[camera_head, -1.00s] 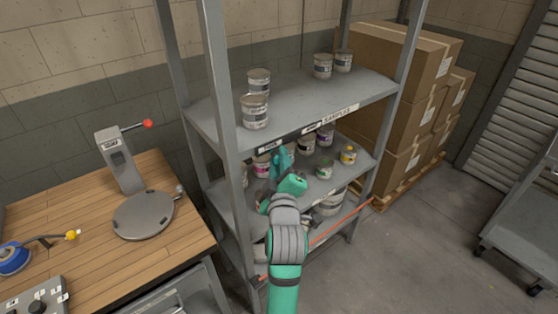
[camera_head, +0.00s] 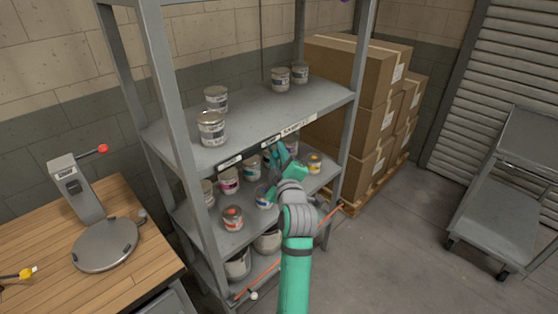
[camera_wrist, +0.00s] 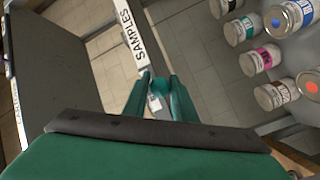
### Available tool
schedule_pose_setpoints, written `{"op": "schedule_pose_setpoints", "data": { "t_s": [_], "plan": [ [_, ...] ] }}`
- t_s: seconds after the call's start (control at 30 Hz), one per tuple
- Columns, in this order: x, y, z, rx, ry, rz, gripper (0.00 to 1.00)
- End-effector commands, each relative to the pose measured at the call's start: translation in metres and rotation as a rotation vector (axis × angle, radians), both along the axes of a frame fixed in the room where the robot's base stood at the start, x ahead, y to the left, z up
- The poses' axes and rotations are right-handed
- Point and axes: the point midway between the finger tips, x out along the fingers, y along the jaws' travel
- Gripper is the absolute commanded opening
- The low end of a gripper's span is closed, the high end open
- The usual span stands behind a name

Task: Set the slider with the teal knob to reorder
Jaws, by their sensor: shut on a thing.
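The slider's track runs along the front edge of the upper shelf (camera_head: 250,153), which carries small dark-lettered labels and a SAMPLES label (camera_head: 298,125). My gripper (camera_head: 275,154) is at this edge, just below the middle label (camera_head: 271,141). In the wrist view my teal fingers (camera_wrist: 158,92) are closed at the shelf edge, below the SAMPLES label (camera_wrist: 139,38). A small pale piece (camera_wrist: 153,102) shows between them. The small label lettering is too small to read.
An orange rod (camera_head: 262,280) runs low across the rack's front.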

Motion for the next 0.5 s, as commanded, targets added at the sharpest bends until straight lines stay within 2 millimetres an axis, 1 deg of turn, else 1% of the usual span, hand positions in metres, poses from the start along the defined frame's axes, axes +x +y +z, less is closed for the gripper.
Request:
{"op": "schedule_pose_setpoints", "data": {
  "t_s": [0.1,0.2,0.5],
  "plan": [
    [0.0069,-0.0049,-0.0010,-0.001,0.002,0.000,0.00],
    [0.0096,-0.0063,-0.0007,0.000,0.001,0.002,0.00],
    [0.0112,-0.0083,0.0002,0.000,-0.001,-0.001,0.00]
  ]
}}
